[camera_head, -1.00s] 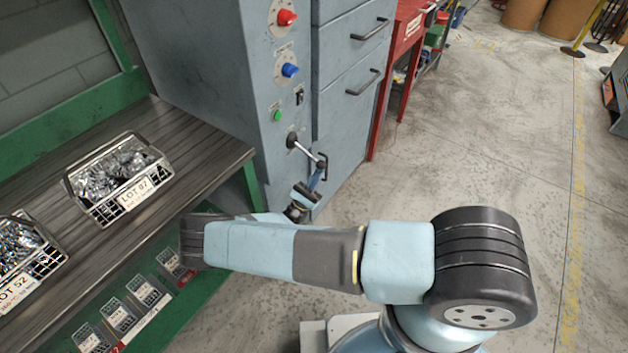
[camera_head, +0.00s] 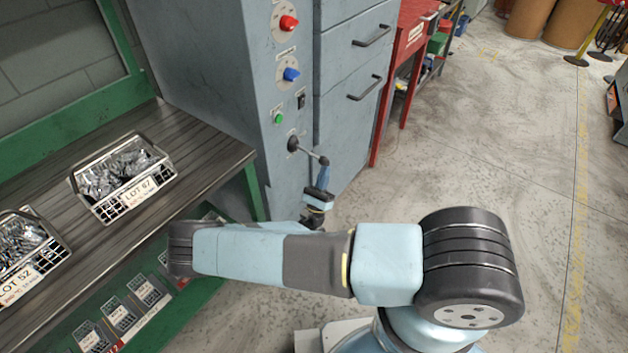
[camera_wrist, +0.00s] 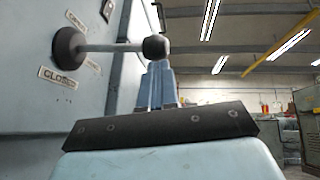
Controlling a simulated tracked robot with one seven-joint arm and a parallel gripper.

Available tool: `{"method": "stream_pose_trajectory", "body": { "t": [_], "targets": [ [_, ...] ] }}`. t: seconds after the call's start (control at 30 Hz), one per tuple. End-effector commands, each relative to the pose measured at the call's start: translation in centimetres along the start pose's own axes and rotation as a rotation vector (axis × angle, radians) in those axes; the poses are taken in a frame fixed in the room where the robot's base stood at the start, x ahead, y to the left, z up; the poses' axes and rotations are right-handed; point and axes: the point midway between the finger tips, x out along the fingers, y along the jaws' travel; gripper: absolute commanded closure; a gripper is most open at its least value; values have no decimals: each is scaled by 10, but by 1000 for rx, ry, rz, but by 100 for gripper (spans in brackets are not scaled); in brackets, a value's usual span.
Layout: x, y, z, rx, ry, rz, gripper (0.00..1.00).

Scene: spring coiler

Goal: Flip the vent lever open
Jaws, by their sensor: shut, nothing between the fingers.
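The vent lever (camera_head: 308,152) is a thin grey rod with a dark ball knob, on a round dark pivot on the grey cabinet's front. In the wrist view the lever (camera_wrist: 110,47) sticks out nearly level to the right, with the ball at its end. My gripper (camera_head: 324,164) is shut and empty, with its blue fingers pointing up at the ball. In the wrist view the fingertips (camera_wrist: 158,66) sit right under the ball; I cannot tell whether they touch it.
The grey cabinet (camera_head: 220,90) carries a red knob (camera_head: 289,22), a blue knob (camera_head: 291,74), a green button (camera_head: 279,118) and drawers with handles. A bench (camera_head: 200,140) with wire baskets is at left. A red cart (camera_head: 408,50) stands behind.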

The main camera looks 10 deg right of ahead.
Motion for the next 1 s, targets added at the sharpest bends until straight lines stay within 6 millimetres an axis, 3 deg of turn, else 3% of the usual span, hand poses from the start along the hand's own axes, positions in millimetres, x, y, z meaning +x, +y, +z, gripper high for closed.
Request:
{"method": "stream_pose_trajectory", "body": {
  "t": [0.43,1.0],
  "targets": [
    [38,-18,25,-193,0,282,100],
    [54,-20,35,-192,-2,282,100]
  ]
}}
